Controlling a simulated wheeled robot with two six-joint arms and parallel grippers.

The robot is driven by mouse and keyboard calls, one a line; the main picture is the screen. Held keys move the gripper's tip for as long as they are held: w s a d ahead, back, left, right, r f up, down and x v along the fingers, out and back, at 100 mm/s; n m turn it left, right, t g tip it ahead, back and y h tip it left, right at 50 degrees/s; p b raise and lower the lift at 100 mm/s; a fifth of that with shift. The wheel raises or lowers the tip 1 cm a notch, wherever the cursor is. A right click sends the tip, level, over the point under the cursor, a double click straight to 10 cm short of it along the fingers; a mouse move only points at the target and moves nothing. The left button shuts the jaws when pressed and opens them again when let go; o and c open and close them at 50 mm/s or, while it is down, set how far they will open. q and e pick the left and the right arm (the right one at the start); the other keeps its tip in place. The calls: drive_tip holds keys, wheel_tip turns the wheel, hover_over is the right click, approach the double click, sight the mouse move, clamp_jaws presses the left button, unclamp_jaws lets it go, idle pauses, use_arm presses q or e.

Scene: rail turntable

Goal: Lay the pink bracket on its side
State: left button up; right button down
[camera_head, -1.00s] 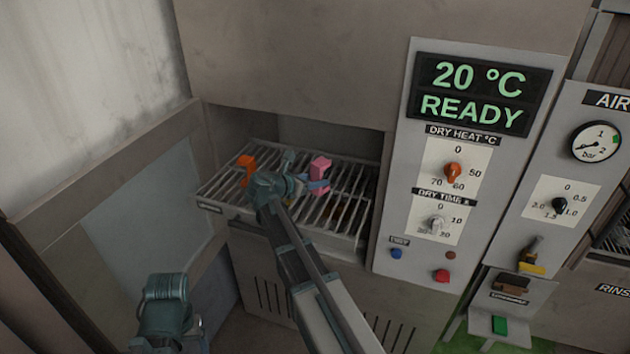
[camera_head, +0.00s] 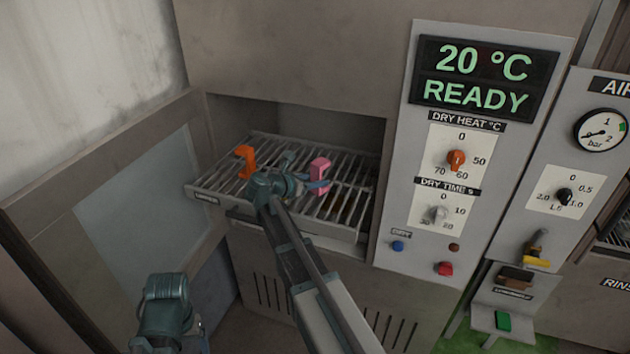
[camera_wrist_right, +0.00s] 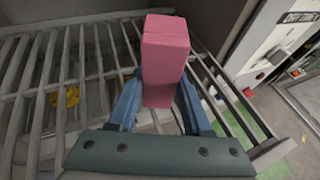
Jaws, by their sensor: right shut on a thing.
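The pink bracket (camera_head: 319,176) stands upright over the wire rack (camera_head: 345,222) in the open drying compartment. In the right wrist view the bracket (camera_wrist_right: 165,60) is between the two blue fingers of my right gripper (camera_wrist_right: 160,105), which is shut on it. In the head view my right gripper (camera_head: 316,185) reaches it from the left, and my wrist hides part of the rack. I cannot tell whether the bracket's foot touches the bars. Part of my left arm shows at the lower left, but its fingertips are out of view.
An orange bracket (camera_head: 244,161) stands on the rack to the left. A yellow thing (camera_wrist_right: 66,97) lies below the bars. The control panel (camera_head: 400,200) with knobs and buttons stands close on the right. An open door (camera_head: 130,190) is at the left. The rack's right part is free.

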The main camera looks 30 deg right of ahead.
drive_tip(key=shift+f+b, duration=0.3)
drive_tip(key=shift+f, duration=0.05)
drive_tip(key=shift+c, duration=1.2)
unclamp_jaws()
drive_tip(key=shift+a, duration=0.1)
drive_tip(key=p+v, duration=0.5)
drive_tip(key=v, duration=0.8)
drive_tip(key=shift+s+a+r, duration=0.1)
drive_tip(key=shift+a+r, duration=0.05)
drive_tip(key=shift+a, duration=0.15)
